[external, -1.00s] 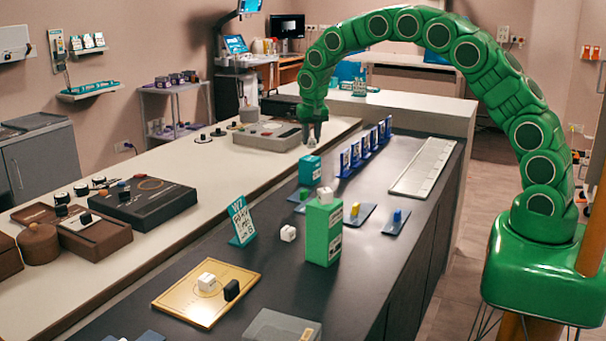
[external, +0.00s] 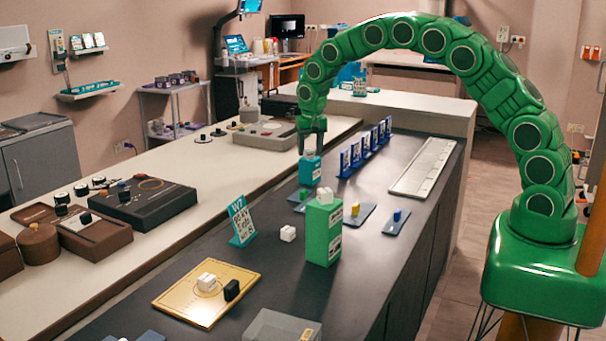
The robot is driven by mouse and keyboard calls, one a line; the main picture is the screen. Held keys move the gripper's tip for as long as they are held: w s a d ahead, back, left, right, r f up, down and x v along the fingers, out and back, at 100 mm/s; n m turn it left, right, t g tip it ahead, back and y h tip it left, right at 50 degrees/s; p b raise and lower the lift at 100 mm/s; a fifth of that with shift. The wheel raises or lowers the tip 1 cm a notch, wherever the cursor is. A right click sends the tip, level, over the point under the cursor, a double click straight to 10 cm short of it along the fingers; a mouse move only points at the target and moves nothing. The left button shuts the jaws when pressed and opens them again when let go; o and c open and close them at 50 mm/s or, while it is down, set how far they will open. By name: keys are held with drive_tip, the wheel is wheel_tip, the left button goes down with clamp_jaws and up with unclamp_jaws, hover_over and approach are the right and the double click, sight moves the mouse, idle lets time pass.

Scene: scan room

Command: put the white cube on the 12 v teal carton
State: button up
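The teal carton (external: 310,171) stands upright on the dark counter, behind the green carton. A small white cube (external: 309,153) is at its top face, between or just below the fingertips of my gripper (external: 310,148). My gripper points straight down over the carton, with a finger at each side of the cube. At this size I cannot tell whether the fingers press on the cube or stand slightly apart from it. The cube looks to be touching the carton top. The carton's print is too small to read.
A green carton (external: 322,232) with white pieces on top stands nearer. Another white cube (external: 288,233) lies beside it. A W7 sign (external: 241,221), a gold board (external: 190,303) and a row of blue stands (external: 366,149) are also on the counter. A pale strip (external: 423,167) lies right.

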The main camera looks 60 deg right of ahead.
drive_tip(key=shift+r, duration=0.1)
wheel_tip(320, 180, up, 12)
drive_tip(key=s+a, duration=0.1)
drive_tip(key=shift+s+a, duration=0.15)
idle(0.5)
